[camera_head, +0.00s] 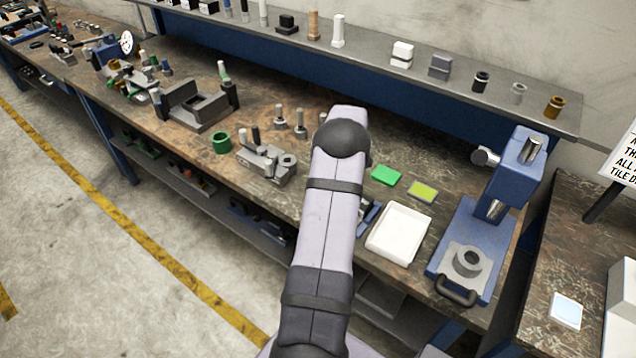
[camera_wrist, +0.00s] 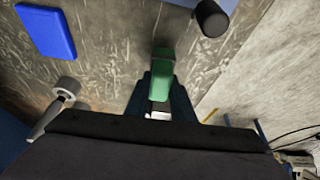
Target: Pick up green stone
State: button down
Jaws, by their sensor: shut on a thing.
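The green stone (camera_wrist: 162,72) is a small dark green block in the wrist view, at the centre. My gripper (camera_wrist: 160,95) is shut on it, with a dark finger on each side. The stone sticks out past the fingertips, with the worktop behind it; I cannot tell whether it touches the surface. A small whitish patch shows between the fingers below the stone. In the head view my arm hides the gripper and the held stone.
On the workbench (camera_head: 345,235) lie a bright green tile (camera_head: 386,176) and a yellow-green tile (camera_head: 422,191). A white tray (camera_head: 398,236) and a blue press-like stand (camera_head: 512,190) are to the right. Metal fixtures (camera_head: 266,160) stand left of my arm. A blue plate (camera_wrist: 46,32) shows in the wrist view.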

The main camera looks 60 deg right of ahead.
notch_tip(320, 180, up, 9)
jog(key=b, duration=0.3)
